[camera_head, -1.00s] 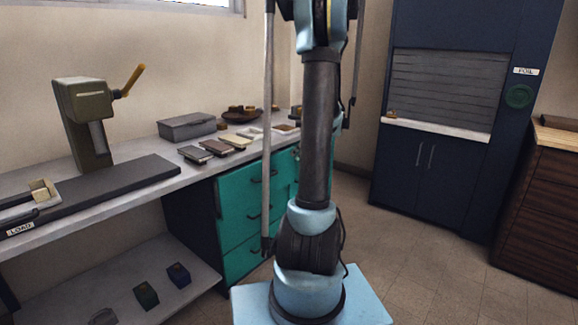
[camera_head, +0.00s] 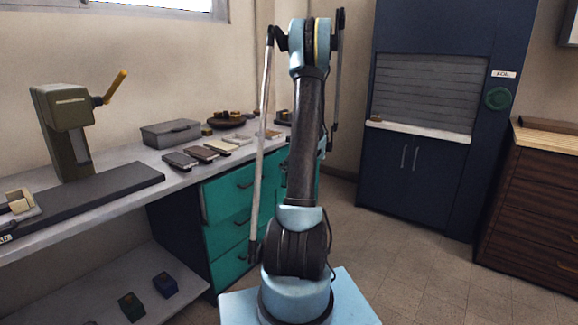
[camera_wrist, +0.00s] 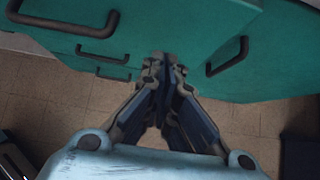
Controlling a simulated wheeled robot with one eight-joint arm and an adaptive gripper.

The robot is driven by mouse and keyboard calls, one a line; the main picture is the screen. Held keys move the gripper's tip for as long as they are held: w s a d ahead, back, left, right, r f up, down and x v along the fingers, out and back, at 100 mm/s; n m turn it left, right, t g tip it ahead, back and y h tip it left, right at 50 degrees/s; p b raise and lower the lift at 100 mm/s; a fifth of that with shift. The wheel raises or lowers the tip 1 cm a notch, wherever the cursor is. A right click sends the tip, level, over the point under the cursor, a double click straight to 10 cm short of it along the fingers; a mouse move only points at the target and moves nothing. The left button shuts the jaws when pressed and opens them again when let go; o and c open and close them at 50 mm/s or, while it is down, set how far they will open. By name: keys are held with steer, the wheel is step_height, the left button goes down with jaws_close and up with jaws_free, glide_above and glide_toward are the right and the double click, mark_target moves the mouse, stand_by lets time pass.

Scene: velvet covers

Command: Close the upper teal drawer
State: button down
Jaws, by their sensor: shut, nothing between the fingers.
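The upper teal drawer (camera_head: 228,190) is at the top of a teal drawer stack under the bench, left of my arm in the head view. Its dark bar handle shows there. I cannot tell for sure how far it stands out. In the wrist view, a teal front with a large handle (camera_wrist: 66,22) is close at top left, and another teal front with a handle (camera_wrist: 228,57) is at right. My gripper (camera_wrist: 160,66) is shut and empty, pointing at the teal fronts; contact cannot be judged. In the head view it is hidden behind my arm.
The bench (camera_head: 120,195) carries a press (camera_head: 65,130), a grey box (camera_head: 171,132) and several small covers. A lower shelf (camera_head: 110,285) holds small blocks. A blue cabinet (camera_head: 415,170) stands behind at right, a brown chest (camera_head: 540,205) far right. Open tiled floor lies between.

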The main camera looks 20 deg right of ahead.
mark_target(269, 162)
steer(key=shift+w+a+f, duration=0.35)
steer(key=shift+w+a, duration=0.25)
steer(key=shift+w, duration=0.2)
steer(key=shift+w+a+f, duration=0.35)
steer(key=shift+w+a, duration=0.25)
steer(key=shift+w, duration=0.25)
steer(key=shift+w+a+f, duration=0.35)
steer(key=shift+w+a, duration=0.25)
steer(key=shift+w, duration=0.2)
steer(key=w+a, duration=0.1)
steer(key=w, duration=0.1)
steer(key=w+a, duration=0.2)
steer(key=shift+w+a+r, duration=0.1)
steer(key=shift+w, duration=0.1)
